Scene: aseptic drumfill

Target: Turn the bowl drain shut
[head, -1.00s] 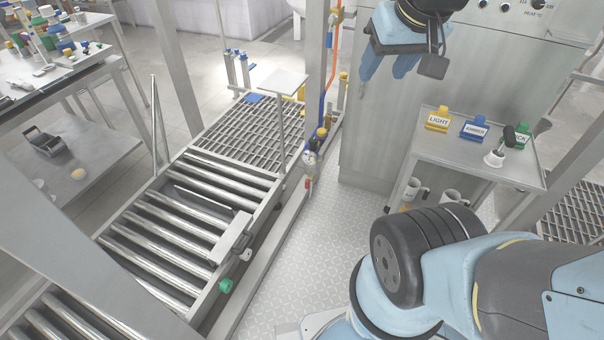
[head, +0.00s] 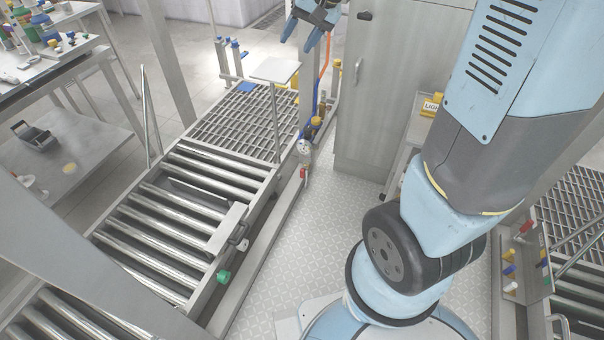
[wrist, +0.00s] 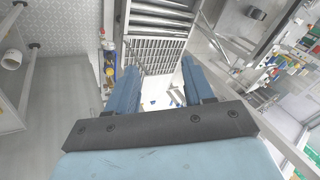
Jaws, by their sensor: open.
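My gripper (head: 299,42) is open and empty, high at the top of the head view near the cabinet's left side. In the wrist view its two blue fingers (wrist: 158,68) stand apart with nothing between them. No part is clearly identifiable as the bowl drain. An upright pipe stand carries a yellow-capped fitting (head: 316,122), a round fitting (head: 305,149) and a small red handle (head: 304,173), below and apart from my gripper. Yellow and red fittings (wrist: 108,62) also show left of the fingers in the wrist view. The handle's exact setting is too small to tell.
A roller conveyor (head: 170,215) with a green knob (head: 223,277) and a floor-like grating (head: 238,122) runs along the left. A small raised plate (head: 274,69) stands beside the stand. A grey cabinet (head: 375,90) rises to the right. The patterned floor (head: 310,230) between is clear.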

